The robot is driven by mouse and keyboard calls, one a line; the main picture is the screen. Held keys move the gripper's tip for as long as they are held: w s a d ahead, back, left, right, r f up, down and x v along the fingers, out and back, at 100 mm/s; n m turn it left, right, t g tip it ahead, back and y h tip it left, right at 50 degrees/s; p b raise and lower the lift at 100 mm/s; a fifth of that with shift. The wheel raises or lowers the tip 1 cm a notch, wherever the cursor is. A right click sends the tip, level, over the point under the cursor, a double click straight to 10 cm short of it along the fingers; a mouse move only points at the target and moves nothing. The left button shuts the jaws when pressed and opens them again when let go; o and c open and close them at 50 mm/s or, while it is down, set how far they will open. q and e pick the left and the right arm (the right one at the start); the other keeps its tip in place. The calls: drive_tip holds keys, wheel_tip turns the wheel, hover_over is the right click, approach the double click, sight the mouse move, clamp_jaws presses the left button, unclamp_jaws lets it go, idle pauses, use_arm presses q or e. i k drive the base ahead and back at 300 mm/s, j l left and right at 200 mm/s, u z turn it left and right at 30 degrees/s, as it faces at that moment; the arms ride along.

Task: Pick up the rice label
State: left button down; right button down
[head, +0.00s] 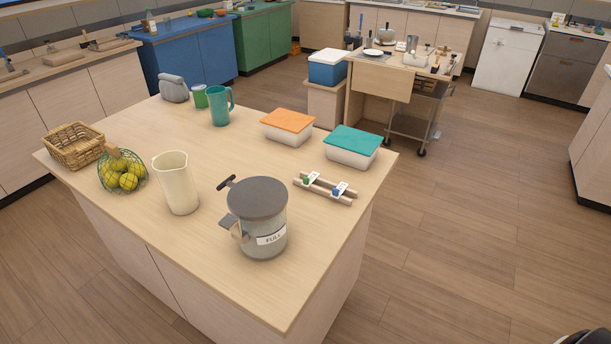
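Two small white labels lie across a pair of pale rods on the island's right side. The left label (311,179) has a green mark and the right label (340,188) has a blue mark. Their print is too small to read, so I cannot tell which is the rice label. The pale rods (323,197) rest on the wooden island top (230,260). Neither of my grippers is in view.
A grey lidded canister marked FULL (258,222) stands left of the labels. Behind them sit a teal-lidded box (352,146) and an orange-lidded box (288,126). A cream pitcher (177,183) stands farther left. Open floor (460,230) lies right of the island.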

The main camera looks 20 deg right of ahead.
sight(307, 181)
drive_tip(key=i+l, duration=0.1)
drive_tip(key=l, duration=0.4)
drive_tip(key=i+l, duration=0.1)
drive_tip(key=l, duration=0.45)
drive_tip(key=l+u, duration=0.1)
drive_tip(key=l, duration=0.4)
drive_tip(key=i, duration=0.05)
